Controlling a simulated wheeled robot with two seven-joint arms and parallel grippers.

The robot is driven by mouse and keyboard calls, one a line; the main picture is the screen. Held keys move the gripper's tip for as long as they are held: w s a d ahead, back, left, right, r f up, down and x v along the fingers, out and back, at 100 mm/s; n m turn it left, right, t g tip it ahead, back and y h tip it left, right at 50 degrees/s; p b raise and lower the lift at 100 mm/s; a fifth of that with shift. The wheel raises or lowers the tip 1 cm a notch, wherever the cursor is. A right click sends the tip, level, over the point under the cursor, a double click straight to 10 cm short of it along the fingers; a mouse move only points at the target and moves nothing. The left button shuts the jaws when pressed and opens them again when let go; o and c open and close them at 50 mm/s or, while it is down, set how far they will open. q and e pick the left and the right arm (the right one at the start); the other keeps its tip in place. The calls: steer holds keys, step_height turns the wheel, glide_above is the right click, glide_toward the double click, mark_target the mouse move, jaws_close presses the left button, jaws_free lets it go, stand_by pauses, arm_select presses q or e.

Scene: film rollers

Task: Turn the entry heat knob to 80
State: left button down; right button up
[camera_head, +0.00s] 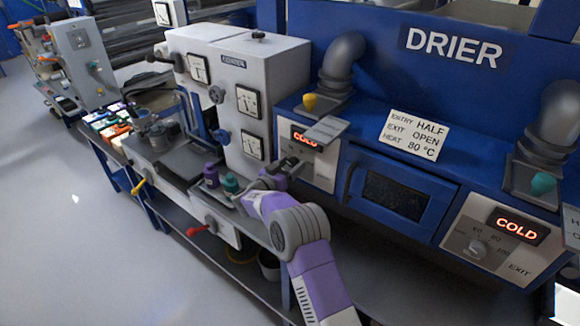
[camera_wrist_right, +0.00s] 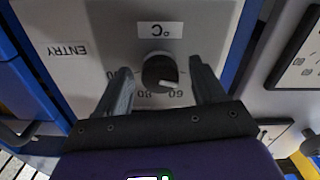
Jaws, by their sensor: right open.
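In the head view my right gripper (camera_head: 288,166) is at the entry panel (camera_head: 322,172) and hides the knob. My left gripper is not in view.
The entry display (camera_head: 305,139) reads COLD, partly covered by a tilted grey plate (camera_head: 326,130). A card (camera_head: 414,135) reads entry half, exit open, heat 80 °C. The exit knob (camera_head: 478,248) is at right.

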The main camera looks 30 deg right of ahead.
steer(key=shift+c, duration=0.4)
steer(key=c, duration=1)
steer(key=shift+m, duration=0.3)
steer(key=m+b, duration=0.3)
steer(key=m, duration=0.1)
steer(key=shift+f, duration=0.1)
steer(key=m+b, duration=0.3)
steer(key=m, duration=0.2)
steer(key=shift+b, duration=0.3)
steer(key=m+b, duration=0.4)
steer(key=m, duration=0.1)
steer(key=shift+m+b, duration=2.15)
steer(key=shift+m, duration=0.45)
steer(key=shift+r, duration=0.2)
